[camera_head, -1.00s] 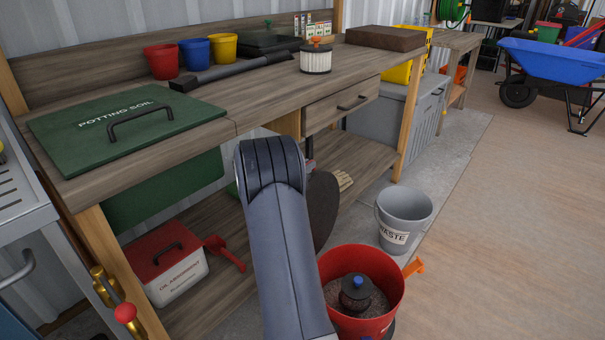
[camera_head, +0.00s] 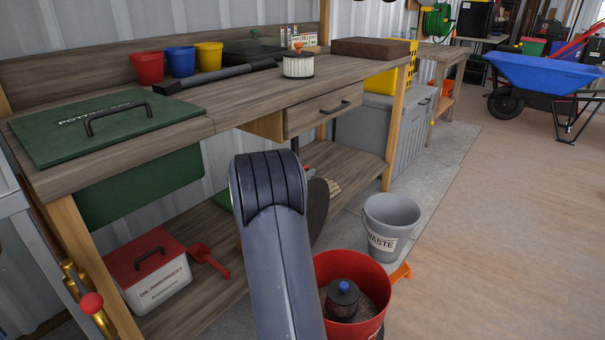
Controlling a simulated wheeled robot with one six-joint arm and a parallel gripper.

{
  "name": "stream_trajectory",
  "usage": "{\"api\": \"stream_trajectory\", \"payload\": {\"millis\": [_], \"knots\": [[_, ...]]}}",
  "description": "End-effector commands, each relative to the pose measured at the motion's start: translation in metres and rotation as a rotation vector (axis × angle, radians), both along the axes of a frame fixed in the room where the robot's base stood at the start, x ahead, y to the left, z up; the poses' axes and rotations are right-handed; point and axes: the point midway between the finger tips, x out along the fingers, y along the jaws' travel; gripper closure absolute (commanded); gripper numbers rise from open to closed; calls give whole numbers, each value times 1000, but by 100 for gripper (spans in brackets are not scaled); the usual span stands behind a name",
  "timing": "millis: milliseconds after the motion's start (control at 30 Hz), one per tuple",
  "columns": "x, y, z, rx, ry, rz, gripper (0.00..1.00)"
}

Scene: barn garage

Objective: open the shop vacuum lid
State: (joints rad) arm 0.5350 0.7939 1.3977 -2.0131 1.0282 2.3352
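An open red tub (camera_head: 376,325), which looks like the shop vacuum's drum, stands on the floor at the bottom centre. It holds brownish debris and a dark cylinder with a blue knob (camera_head: 342,299). A dark round disc (camera_head: 318,212) stands nearly upright behind the tub, partly hidden by my arm. It may be the vacuum's lid, tilted up; I cannot tell whether it is joined to the tub. My arm fills the bottom centre and hides the tub's left edge. My gripper cannot be made out behind the arm.
The wooden workbench (camera_head: 232,105) stands behind my arm, carrying a white filter (camera_head: 298,66) with an orange knob. A grey waste bucket (camera_head: 390,224) stands right of the tub. A red-lidded box (camera_head: 155,272) is on the lower shelf. Floor at right is clear up to the blue wheelbarrow (camera_head: 545,75).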

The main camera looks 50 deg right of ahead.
Motion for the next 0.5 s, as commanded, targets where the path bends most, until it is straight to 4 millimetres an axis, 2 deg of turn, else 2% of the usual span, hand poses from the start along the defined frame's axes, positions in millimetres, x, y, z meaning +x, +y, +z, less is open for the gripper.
{"api": "stream_trajectory", "payload": {"millis": [333,500], "knots": [[0,2,1,-2,-2,-1,67],[-2,22,2,-1,-1,2,67]]}}
